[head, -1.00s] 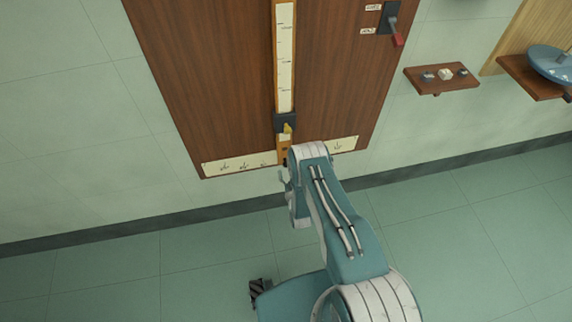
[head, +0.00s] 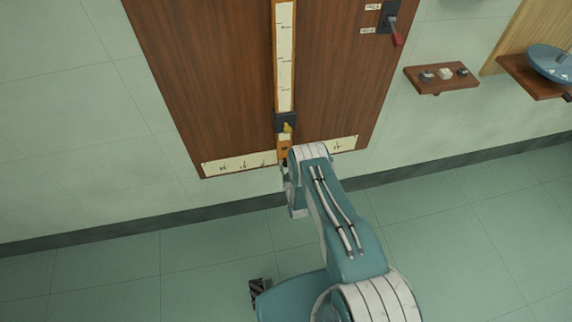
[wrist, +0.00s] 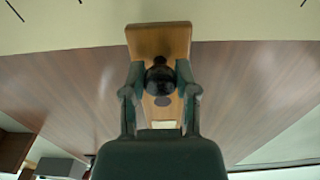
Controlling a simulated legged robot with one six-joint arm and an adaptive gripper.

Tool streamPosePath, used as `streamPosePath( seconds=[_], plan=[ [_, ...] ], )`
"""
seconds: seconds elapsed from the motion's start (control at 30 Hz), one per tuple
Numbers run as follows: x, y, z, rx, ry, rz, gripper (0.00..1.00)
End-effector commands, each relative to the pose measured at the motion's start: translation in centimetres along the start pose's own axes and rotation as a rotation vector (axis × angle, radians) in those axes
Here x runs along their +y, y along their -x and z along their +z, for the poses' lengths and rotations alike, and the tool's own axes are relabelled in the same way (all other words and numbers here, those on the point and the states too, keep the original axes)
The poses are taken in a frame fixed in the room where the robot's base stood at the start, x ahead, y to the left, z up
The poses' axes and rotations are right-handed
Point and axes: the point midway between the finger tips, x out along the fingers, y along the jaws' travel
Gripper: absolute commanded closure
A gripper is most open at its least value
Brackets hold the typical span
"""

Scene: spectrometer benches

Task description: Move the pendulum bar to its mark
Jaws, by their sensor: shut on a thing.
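The pendulum bar (head: 284,60) is a long wooden strip with a pale scale on its face, hanging upright on the dark wood panel (head: 200,70). A dark sliding block with a yellow knob (head: 287,127) sits low on it. In the wrist view the bar's lower end (wrist: 158,38) carries a round black knob (wrist: 160,80). My gripper (wrist: 161,88) is shut on this knob, a finger on each side. In the head view my arm hides the gripper and the bar's tip. A pale strip with dark marks (head: 240,164) runs along the panel's bottom edge; the part behind my arm is hidden.
A lever with a red tip (head: 397,40) is on the panel's upper right. A small wooden shelf with knobs (head: 441,77) and a shelf with a blue round dish (head: 549,62) are on the wall to the right. The floor at left is clear.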

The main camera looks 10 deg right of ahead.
Motion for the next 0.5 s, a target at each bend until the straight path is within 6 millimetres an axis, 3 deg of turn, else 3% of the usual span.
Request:
streamPosePath(
  seconds=[0.17, 0.5],
  plan=[
    [2.8, -0.3, -0.2, 0.002, 0.027, 0.008, 1.0],
    [11.0, -0.4, -0.9, 0.005, 0.122, 0.009, 1.0]
  ],
)
